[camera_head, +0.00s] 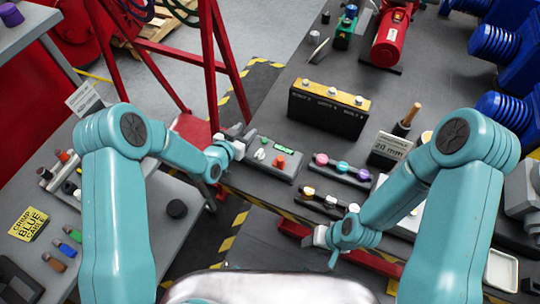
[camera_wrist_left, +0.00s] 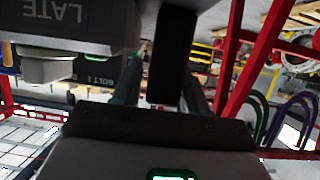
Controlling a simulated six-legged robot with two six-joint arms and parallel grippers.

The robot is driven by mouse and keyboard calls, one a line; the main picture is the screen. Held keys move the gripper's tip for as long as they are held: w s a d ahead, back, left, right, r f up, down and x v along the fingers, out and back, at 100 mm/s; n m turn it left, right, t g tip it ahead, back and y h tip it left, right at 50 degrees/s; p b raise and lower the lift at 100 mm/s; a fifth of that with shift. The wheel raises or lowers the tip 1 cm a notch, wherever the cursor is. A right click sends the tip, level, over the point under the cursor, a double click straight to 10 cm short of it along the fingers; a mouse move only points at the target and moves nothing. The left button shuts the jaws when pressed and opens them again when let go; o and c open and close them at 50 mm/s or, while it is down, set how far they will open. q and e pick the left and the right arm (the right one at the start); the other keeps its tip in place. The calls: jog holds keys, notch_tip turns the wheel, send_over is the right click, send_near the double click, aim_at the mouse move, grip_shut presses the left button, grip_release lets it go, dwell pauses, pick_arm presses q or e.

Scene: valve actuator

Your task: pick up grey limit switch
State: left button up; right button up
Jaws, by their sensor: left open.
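My left gripper (camera_head: 238,147) is open beside the left end of a grey control box (camera_head: 268,158) with a green READY display and an orange knob. In the left wrist view, dark gripper parts and a grey body fill much of the picture. I cannot pick out the grey limit switch for certain; a small grey piece (camera_head: 240,131) lies close to my left gripper, but its shape is too small to tell. My right gripper (camera_head: 322,238) is low at the front edge of the bench, and its jaws are too small to read.
A black block with a yellow top (camera_head: 330,108) stands behind the box. A rack of coloured knobs (camera_head: 342,170) and a 20 mm sign (camera_head: 390,148) are to its right. Red frame posts (camera_head: 212,70) rise at left. A side table (camera_head: 110,215) carries small coloured parts.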

pick_arm(q)
jog(key=shift+w+a+f, duration=0.1)
jog(key=shift+f, duration=0.05)
jog(key=shift+s, duration=0.2)
jog(key=c, duration=0.3)
grip_shut()
jog(key=shift+w, duration=0.15)
jog(key=shift+r, duration=0.3)
